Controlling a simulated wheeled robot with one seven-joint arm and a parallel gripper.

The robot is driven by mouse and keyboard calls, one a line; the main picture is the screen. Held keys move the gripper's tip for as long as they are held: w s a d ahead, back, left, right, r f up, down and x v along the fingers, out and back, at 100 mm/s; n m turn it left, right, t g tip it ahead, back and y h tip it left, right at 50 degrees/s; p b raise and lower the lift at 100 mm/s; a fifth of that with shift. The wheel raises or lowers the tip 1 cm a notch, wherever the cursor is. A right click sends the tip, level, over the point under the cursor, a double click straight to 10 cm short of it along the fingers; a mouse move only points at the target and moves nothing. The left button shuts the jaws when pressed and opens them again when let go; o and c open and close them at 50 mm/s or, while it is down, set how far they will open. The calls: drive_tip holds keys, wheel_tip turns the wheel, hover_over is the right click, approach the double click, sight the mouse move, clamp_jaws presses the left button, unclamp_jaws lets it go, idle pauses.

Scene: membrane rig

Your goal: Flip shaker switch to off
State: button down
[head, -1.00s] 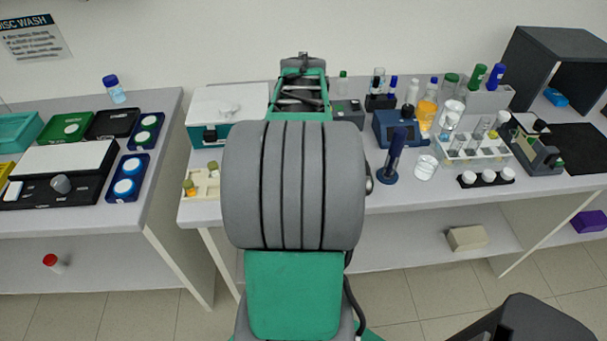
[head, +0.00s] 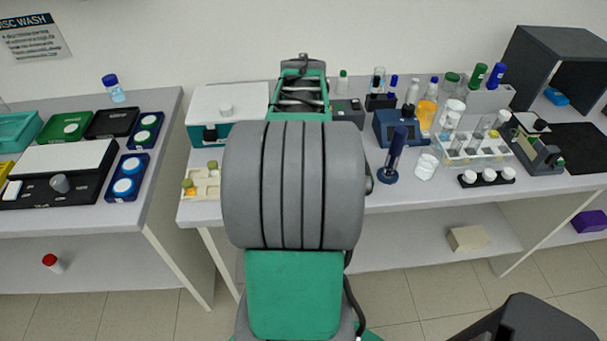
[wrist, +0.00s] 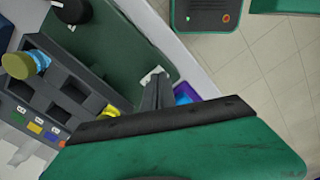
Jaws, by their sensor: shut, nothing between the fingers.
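In the head view a black device with a flat white top (head: 62,158), a grey knob (head: 61,183) and a small white rocker (head: 12,190) stands on the left bench; it looks like a shaker. My gripper is hidden behind my arm in the head view. In the wrist view my gripper (wrist: 156,82) is shut and empty, its grey fingers close to a small white piece over a dark green surface. Whether they touch it, and whether it is a switch, I cannot tell. A dark round knob (wrist: 70,10) sits on that surface's far side.
In the wrist view a dark grey rack (wrist: 70,90) lies left of the fingers, and a pale bench edge and tiled floor lie to the right. In the head view a teal box (head: 200,133) and a cream rack (head: 213,181) stand left of my arm; crowded bottles stand right.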

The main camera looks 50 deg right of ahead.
drive_tip(key=shift+f+b, duration=0.4)
drive_tip(key=shift+f, duration=0.3)
drive_tip(key=shift+r, duration=0.1)
wheel_tip(320, 180, up, 7)
drive_tip(key=p, duration=0.5)
idle(0.5)
